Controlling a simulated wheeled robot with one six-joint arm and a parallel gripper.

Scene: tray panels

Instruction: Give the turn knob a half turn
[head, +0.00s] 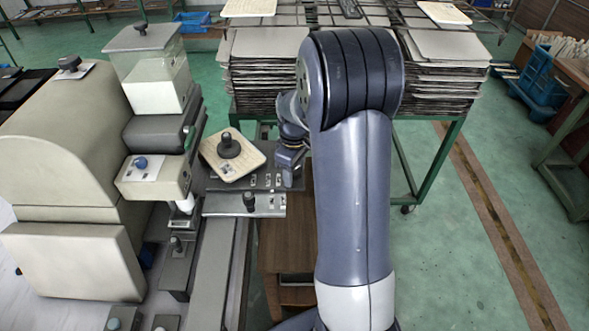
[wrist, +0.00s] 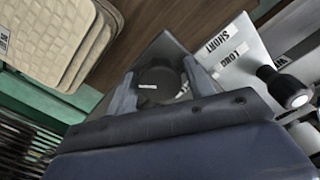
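The turn knob (wrist: 160,84) is a dark round knob with a white mark, low in the gap between my gripper's fingers in the wrist view. My gripper (wrist: 160,82) is open, with one finger on each side of the knob and no clear contact. In the head view my gripper (head: 289,172) points down at the right end of the dark control panel (head: 262,181). There the knob is hidden behind my gripper.
A light plate (wrist: 240,50) reading SHORT and LONG and a black knob with a white tip (wrist: 287,88) lie right of my gripper. A beige board with a black knob (head: 229,147) is close by on the left. Stacked trays (head: 265,75) stand behind.

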